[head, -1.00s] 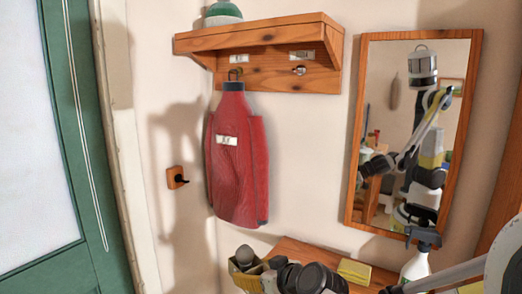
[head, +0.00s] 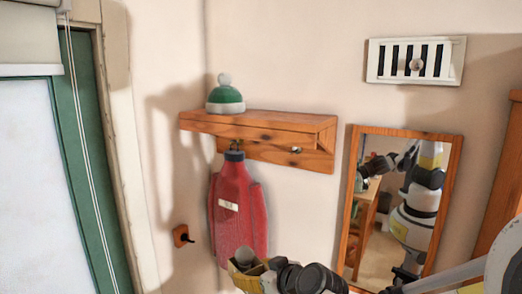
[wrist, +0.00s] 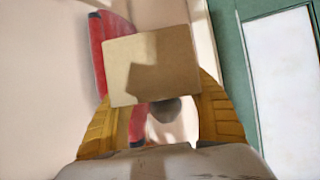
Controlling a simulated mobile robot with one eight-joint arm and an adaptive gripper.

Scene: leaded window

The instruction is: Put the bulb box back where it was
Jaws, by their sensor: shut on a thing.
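The bulb box is a plain tan box (wrist: 150,65) in the wrist view, between the two yellow fingers of my gripper (wrist: 165,115). My gripper is shut on it. A dark grey rounded thing shows just below the box's near edge. In the head view my gripper (head: 248,268) is at the bottom centre, in front of the lower part of the red coat. A grey rounded top shows between its yellowish sides there, and the box itself is hard to make out. The wooden wall shelf (head: 262,133) is above and beyond my gripper.
A green and white bobble hat (head: 225,97) sits on the shelf's left end. The red coat (head: 237,215) hangs from a hook below. A mirror (head: 400,215) hangs at right, with a white vent (head: 415,62) above. The shelf top right of the hat looks clear.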

